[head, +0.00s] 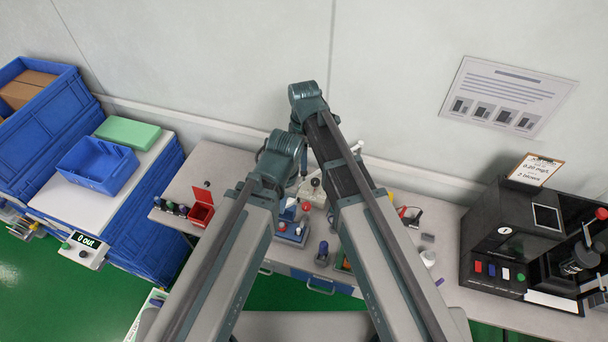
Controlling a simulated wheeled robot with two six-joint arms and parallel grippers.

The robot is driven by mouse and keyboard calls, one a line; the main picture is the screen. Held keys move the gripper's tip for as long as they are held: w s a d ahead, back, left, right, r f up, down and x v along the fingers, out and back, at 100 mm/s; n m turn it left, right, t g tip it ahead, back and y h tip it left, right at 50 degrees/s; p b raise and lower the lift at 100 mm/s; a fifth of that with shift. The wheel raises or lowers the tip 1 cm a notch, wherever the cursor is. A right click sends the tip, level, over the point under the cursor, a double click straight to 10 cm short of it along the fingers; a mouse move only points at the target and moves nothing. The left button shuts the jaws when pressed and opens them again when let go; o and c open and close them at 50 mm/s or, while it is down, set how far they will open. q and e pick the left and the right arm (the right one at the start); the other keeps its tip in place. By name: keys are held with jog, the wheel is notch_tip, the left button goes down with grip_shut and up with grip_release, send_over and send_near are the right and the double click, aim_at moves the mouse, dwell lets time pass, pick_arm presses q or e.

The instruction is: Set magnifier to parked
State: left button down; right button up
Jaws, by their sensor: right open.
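I cannot surely pick out the magnifier. A pale jointed rod (348,152) shows partly behind my right arm at the back of the bench, and it may belong to it. Its lower end is near a pale unit with a red knob (306,206). Both my arms rise from the bottom and bend near the wall, covering the middle of the bench. My right gripper is largely covered by my arm links; its fingers are hard to make out, and I see nothing held. My left gripper is hidden behind the left arm.
The bench (220,160) carries a red open box (201,212) at left and a blue unit (292,232) mid-bench. A black cabinet (500,235) with coloured buttons stands at right, beside a red-knobbed lever (601,213). Blue crates (45,125) stand at far left.

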notch_tip(320, 180, down, 6)
jog(key=b, duration=0.5)
grip_shut()
dwell(1.2)
